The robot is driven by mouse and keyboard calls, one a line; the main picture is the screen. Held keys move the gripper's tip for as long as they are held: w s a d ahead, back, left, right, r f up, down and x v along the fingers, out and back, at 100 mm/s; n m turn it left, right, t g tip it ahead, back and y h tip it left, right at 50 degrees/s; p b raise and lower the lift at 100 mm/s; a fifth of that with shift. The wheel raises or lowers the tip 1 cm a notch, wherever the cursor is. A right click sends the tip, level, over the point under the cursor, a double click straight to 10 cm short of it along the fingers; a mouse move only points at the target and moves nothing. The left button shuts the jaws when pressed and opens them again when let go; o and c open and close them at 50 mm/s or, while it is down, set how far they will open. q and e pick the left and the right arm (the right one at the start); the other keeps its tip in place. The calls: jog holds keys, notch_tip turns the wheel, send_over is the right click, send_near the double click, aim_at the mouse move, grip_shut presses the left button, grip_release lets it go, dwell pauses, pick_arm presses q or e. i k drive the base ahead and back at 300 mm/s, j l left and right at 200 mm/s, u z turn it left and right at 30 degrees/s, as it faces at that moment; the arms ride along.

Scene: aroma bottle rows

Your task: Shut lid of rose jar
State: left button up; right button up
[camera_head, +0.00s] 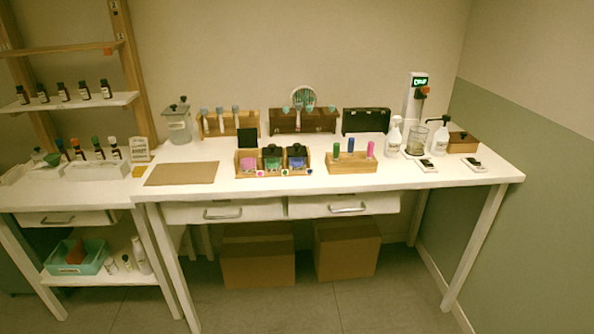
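A wooden box (280,173) with three compartments stands on the white table. Its left compartment holds a pink jar (248,164), probably the rose jar; any label is too small to read. A dark square panel (247,138), which looks like its lid, stands upright behind the pink jar, so that jar appears open. A green jar (272,163) is in the middle compartment and a blue jar (297,161) in the right one, both with dark tops. Neither of my grippers is in view.
A brown mat (183,174) lies left of the box. A wooden rack (352,166) with green, blue and pink tubes stands to its right. White pump bottles (393,137) stand farther right. Small round pieces lie along the box's front. The table's front strip is mostly clear.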

aim_at(247, 137)
jog(key=i+j+z, duration=0.4)
jog(key=j, duration=0.25)
jog(key=i+j+z, duration=0.25)
jog(key=k+j, duration=0.05)
jog(key=j, duration=0.05)
